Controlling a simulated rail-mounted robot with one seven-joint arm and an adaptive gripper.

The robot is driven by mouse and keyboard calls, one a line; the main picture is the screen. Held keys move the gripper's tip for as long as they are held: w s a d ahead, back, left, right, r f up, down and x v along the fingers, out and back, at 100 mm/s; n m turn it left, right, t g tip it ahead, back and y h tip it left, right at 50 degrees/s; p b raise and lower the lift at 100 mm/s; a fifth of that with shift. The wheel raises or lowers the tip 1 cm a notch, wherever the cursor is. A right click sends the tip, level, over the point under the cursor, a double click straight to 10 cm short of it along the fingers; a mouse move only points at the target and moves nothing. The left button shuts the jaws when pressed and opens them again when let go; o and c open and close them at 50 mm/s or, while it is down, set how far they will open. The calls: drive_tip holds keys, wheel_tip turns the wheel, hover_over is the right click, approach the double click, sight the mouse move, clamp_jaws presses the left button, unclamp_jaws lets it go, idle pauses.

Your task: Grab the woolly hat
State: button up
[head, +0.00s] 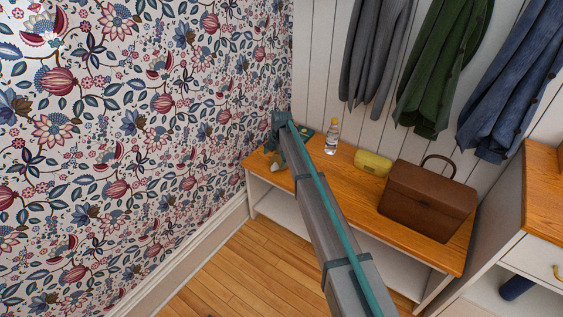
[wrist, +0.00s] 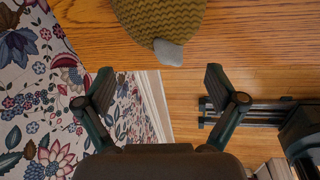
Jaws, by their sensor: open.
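The woolly hat (wrist: 160,22) is mustard-coloured knit with a smooth grey bobble (wrist: 168,52) on its near end. It lies on the wooden bench top at the top of the wrist view, partly cut off by the frame. In the head view, a small part of the hat (head: 279,164) shows at the bench's left end, mostly hidden by my arm. My gripper (wrist: 159,76) is open and empty, its fingers wide apart. The hat lies ahead of the fingertips, roughly centred between them and apart from them.
The bench (head: 340,172) stands against the patterned wall. A bottle (head: 332,137), a dark green item (head: 305,132), a yellow case (head: 373,163) and a brown box-shaped bag (head: 428,198) stand right of the hat. Coats (head: 437,65) hang above. A cabinet (head: 530,225) stands at right.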

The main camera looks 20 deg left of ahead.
sight(273, 164)
drive_tip(key=shift+w+a+f, duration=0.1)
drive_tip(key=shift+a+f, duration=0.1)
drive_tip(key=shift+f, duration=0.65)
drive_tip(key=shift+w+a+f, duration=0.1)
drive_tip(key=shift+a+f, duration=0.1)
drive_tip(key=shift+f, duration=0.6)
drive_tip(key=shift+a+f, duration=0.2)
drive_tip(key=shift+f, duration=0.65)
drive_tip(key=c, duration=1.2)
